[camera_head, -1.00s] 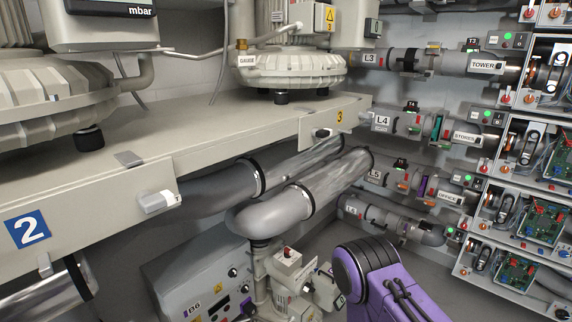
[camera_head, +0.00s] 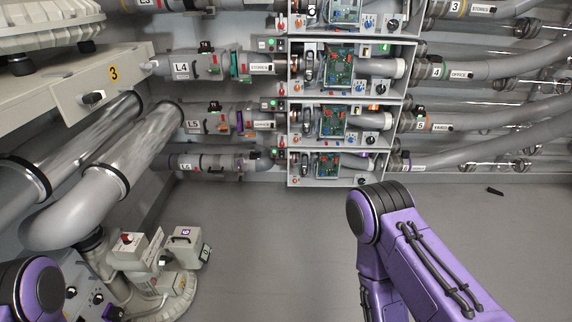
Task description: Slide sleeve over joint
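Several grey tubes run along the back wall, and I cannot tell which one carries the task's sleeve and joint. The L4 tube (camera_head: 181,70) has a green band (camera_head: 234,65) before the cabinet. The L5 tube (camera_head: 194,124) has a purple band (camera_head: 239,122). The lowest left tube (camera_head: 185,162) ends in an elbow by the cabinet. My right arm shows as purple links at lower right and a bit of my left arm at lower left. Both grippers are out of view.
A white cabinet (camera_head: 291,120) with circuit boards stands mid-wall. More tubes, including tube 4 (camera_head: 480,70), leave it to the right. Thick metal ducts (camera_head: 125,150) and a beige machine (camera_head: 160,262) fill the left. The grey floor (camera_head: 290,240) is open; a small dark object (camera_head: 495,191) lies far right.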

